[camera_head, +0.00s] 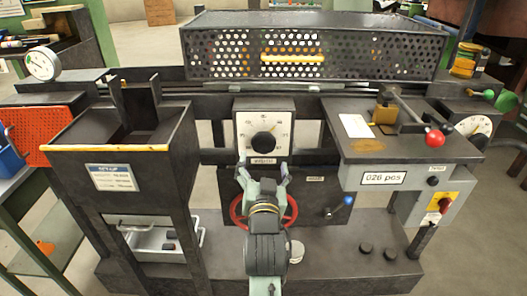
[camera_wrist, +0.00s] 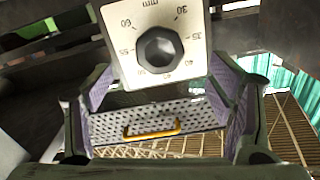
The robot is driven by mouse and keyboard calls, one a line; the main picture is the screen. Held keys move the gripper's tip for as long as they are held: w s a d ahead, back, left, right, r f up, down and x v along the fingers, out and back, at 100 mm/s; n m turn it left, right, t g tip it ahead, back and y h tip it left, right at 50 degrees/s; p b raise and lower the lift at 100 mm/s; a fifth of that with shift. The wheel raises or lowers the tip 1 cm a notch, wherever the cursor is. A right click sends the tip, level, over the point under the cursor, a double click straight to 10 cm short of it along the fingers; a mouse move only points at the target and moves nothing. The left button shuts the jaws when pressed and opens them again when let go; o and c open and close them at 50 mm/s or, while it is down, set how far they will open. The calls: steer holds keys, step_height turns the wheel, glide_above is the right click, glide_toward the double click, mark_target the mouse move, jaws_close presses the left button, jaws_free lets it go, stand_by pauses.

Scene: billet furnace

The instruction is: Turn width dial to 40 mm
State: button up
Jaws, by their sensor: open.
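The width dial (camera_head: 263,138) is a white square plate with a black round knob, on the front of the machine at the middle. In the wrist view the black knob (camera_wrist: 160,50) fills the upper middle, with "mm" and figures such as 30, 35 and 60 around it. The knob's pointer setting cannot be read clearly. My gripper (camera_head: 265,180) is open and empty, just below and in front of the dial. In the wrist view its two fingers (camera_wrist: 158,105) stand wide apart below the knob, not touching it.
A red handwheel (camera_head: 235,212) is partly hidden behind my gripper. A blue-knobbed lever (camera_head: 348,200) sits to its right. A perforated guard (camera_head: 315,50) spans the top. A hopper (camera_head: 115,160) stands left, and a table with a red-knobbed lever (camera_head: 434,138) stands right.

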mark_target(264, 145)
steer(key=shift+w+f+b, duration=0.2)
steer(key=shift+w+b, duration=0.5)
steer(key=shift+b, duration=2.15)
steer(key=w, duration=0.2)
steer(key=w+p, duration=0.1)
steer(key=w, duration=0.3)
steer(key=shift+w+r+p, duration=0.3)
steer(key=shift+w+r, duration=0.05)
steer(key=shift+r, duration=0.05)
steer(key=shift+w+f, duration=0.1)
steer(key=shift+w, duration=0.65)
steer(key=c, duration=1.2)
steer(key=shift+o, duration=0.2)
